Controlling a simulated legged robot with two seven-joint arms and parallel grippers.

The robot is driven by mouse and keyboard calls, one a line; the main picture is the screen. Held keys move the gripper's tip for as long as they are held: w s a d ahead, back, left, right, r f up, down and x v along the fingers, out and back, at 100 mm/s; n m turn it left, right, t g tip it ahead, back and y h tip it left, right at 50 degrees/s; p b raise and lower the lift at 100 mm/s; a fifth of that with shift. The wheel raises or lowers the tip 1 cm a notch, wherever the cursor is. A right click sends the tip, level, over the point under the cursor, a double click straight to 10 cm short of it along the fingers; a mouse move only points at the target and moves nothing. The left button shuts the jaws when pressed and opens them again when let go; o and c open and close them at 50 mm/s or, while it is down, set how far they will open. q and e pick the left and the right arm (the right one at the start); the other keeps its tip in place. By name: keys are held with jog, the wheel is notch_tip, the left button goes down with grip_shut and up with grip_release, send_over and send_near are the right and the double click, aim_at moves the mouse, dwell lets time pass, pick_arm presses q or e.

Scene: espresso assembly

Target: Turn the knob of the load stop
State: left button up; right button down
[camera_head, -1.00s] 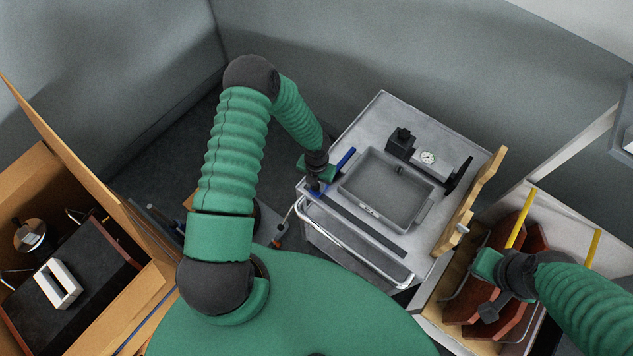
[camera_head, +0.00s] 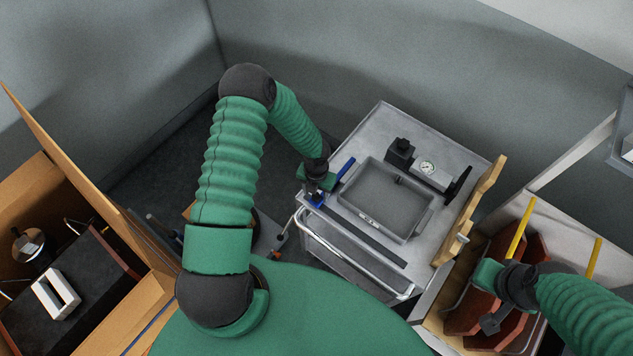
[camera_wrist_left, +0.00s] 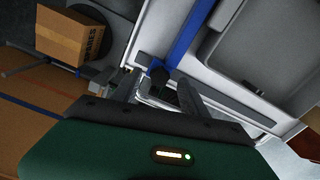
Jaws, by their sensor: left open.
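A blue bar (camera_head: 346,168) lies along the left edge of the grey cart top (camera_head: 380,118); I take it to be the load stop. It also shows in the wrist view (camera_wrist_left: 187,38), with a small dark knob-like part (camera_wrist_left: 158,70) at its lower end. My left gripper (camera_head: 315,199) is above the cart's left corner, over the bar's near end. In the wrist view its fingers (camera_wrist_left: 158,90) are apart, on either side of the dark part; I cannot tell whether they touch it. My right gripper (camera_head: 490,318) is at the right over dark red pieces; its fingers are unclear.
A grey tray (camera_head: 378,220), a gauge block (camera_head: 428,172) and a black block (camera_head: 400,152) are on the cart. A metal handle rail (camera_head: 345,262) runs along its front. An open cardboard box (camera_head: 150,300) stands at left. A crate with red pieces (camera_head: 535,258) is at right.

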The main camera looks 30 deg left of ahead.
aim_at(316, 198)
pick_arm(q)
notch_tip(316, 198, up, 16)
jog(key=shift+f, duration=0.2)
jog(key=s+d+r+n+t+b, duration=0.1)
jog(key=s+d+n+b, duration=0.2)
jog(key=n, duration=1.4)
jog(key=s+d+r+n+t+b, duration=0.1)
jog(key=s+d+n+b, duration=0.3)
jog(key=n, duration=1.3)
jog(key=s+b, duration=0.2)
jog(key=shift+s+d+r+t, duration=0.25)
jog(key=shift+s+d+t, duration=0.05)
jog(key=shift+s, duration=0.1)
jog(key=shift+w+a, duration=0.1)
jog(key=shift+d, duration=0.2)
